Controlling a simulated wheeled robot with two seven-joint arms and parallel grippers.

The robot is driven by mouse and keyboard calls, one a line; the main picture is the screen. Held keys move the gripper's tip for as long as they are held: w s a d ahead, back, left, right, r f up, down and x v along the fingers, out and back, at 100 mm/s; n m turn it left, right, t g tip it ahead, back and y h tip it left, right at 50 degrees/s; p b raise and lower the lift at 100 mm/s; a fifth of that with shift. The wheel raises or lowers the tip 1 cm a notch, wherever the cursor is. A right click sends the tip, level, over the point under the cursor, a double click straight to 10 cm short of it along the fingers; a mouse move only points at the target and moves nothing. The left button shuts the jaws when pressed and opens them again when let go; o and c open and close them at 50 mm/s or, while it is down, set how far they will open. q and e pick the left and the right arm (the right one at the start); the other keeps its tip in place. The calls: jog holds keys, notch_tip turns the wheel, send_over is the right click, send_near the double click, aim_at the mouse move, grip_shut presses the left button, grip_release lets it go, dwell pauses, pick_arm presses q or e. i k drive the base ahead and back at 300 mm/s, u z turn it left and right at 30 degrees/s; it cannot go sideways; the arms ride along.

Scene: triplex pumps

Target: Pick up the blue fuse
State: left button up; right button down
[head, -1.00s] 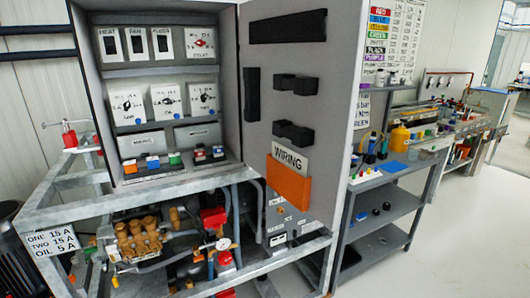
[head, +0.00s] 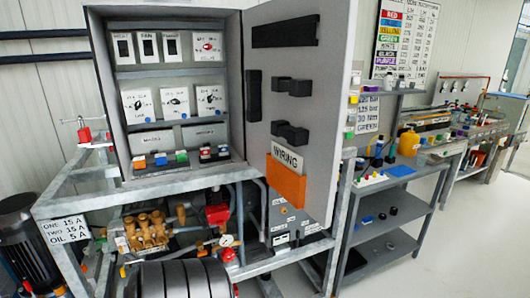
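A small blue block (head: 160,160) sits in the row of coloured blocks at the bottom of the open control cabinet (head: 232,110), between an orange block (head: 140,164) and a green block (head: 182,157). It may be the blue fuse; it is too small to tell for sure. Other small blue pieces (head: 367,219) lie on the middle shelf of the grey workbench, and I cannot tell what they are. Neither of my grippers is in view.
The cabinet door (head: 335,130) stands open to the right, with an orange wiring pocket (head: 286,182). Below is a metal frame with a brass pump (head: 147,232). The floor at right (head: 470,250) is clear.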

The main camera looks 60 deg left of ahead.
aim_at(223, 150)
jog(key=i, duration=1.45)
jog(key=u, duration=2.2)
